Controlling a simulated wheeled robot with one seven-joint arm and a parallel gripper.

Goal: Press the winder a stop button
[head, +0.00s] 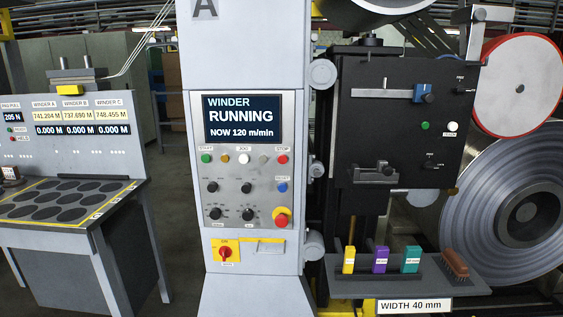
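The winder A column (244,60) stands in the middle of the head view, with a letter A at its top. Its control panel (243,180) faces me. The display (242,118) reads WINDER RUNNING, NOW 120 m/min. The red stop button (283,159) is at the upper right of the panel, under a STOP label. A green start button (206,158) is at the upper left. A larger red mushroom button (281,220) on a yellow base is at the lower right. My gripper is not in view.
A console (70,200) with black discs stands at the left. A shelf (440,288) with yellow, purple and teal blocks and a brown brush (454,264) juts out at the lower right. A steel coil (520,200) is behind it. Floor shows between console and column.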

